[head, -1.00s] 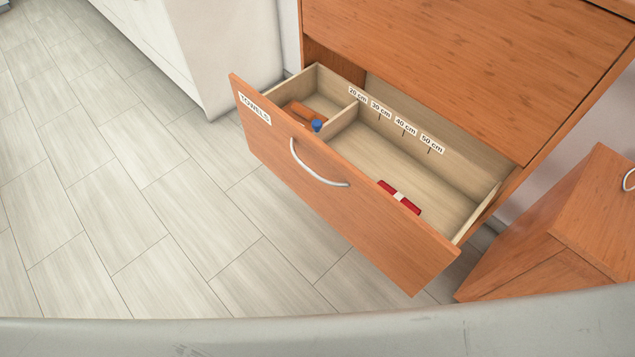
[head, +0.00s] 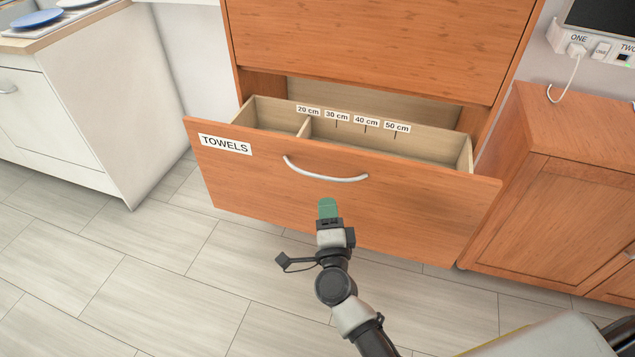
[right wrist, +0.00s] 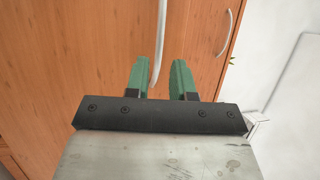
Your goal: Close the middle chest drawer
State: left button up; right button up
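The open chest drawer, labelled TOWELS (head: 235,165), sticks out of the wooden chest (head: 400,38) in the head view. Its front carries a curved metal handle (head: 325,177). Its interior shows a divider and several length labels; the low parts inside are hidden by the front. My right gripper (head: 328,207) has green fingertips and appears just below the handle, in front of the drawer front. In the right wrist view its fingers (right wrist: 166,80) are apart, with wooden surface and a pale strip visible through the gap. I cannot tell whether it touches the drawer. My left gripper is out of view.
A white cabinet (head: 130,100) with blue plates on top stands at the left. A lower wooden cabinet (head: 560,200) stands close to the chest's right side. Sockets with a white cable are on the wall above it. Tiled floor (head: 130,270) is clear at the front left.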

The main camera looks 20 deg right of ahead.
aim_at(323, 176)
jog(key=x, duration=0.9)
jog(key=shift+c, duration=0.5)
grip_shut()
